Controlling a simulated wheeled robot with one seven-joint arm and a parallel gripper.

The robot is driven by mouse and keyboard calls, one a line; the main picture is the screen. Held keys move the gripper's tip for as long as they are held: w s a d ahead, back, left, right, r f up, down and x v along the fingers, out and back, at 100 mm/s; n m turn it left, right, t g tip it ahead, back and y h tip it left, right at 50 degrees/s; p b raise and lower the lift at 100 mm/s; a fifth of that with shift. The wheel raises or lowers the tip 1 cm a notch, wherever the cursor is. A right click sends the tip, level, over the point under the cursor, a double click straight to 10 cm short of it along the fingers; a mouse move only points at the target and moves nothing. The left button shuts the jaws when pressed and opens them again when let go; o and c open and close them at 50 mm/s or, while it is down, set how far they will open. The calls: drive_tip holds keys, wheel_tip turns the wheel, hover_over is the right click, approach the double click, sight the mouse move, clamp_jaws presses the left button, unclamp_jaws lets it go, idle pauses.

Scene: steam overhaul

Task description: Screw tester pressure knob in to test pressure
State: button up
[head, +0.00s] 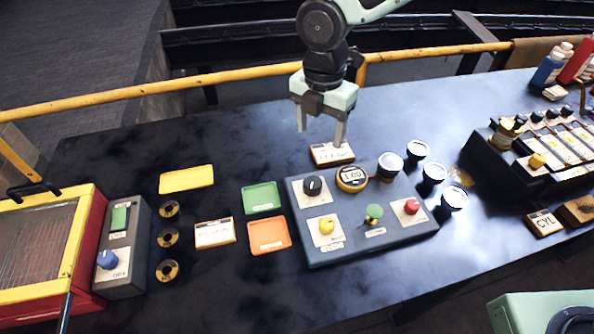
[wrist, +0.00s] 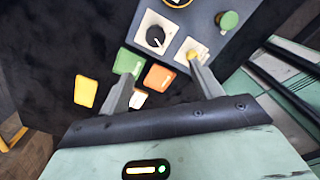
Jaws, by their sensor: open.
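The grey tester box (head: 345,245) stands on the dark bench. Its top carries a black knob (head: 313,185) on a white plate, a yellow knob (head: 326,226), a green knob (head: 374,211), a red button (head: 411,205) and a yellow-rimmed round gauge (head: 351,176) that seems to read 1.00. I cannot read which label marks the pressure knob. My gripper (head: 320,138) is open and empty above the bench, behind the box. In the wrist view, the black knob (wrist: 155,37) shows beyond the open fingers (wrist: 160,72), and the yellow knob (wrist: 193,53) lies near the right fingertip.
A label block (head: 332,154) sits behind the box, below my gripper. A yellow rail (head: 230,75) runs along the back.

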sight(313, 181)
drive_tip(key=shift+n, duration=0.4)
drive_tip(key=f+p, duration=0.1)
drive_tip(key=f, duration=0.5)
drive_tip(key=f+p, duration=0.1)
drive_tip(key=f, duration=0.4)
drive_tip(key=w+f+p, duration=0.1)
drive_tip(key=f+p, duration=0.1)
drive_tip(key=f, duration=0.4)
drive_tip(key=shift+a+f, duration=0.3)
drive_tip(key=c, duration=1)
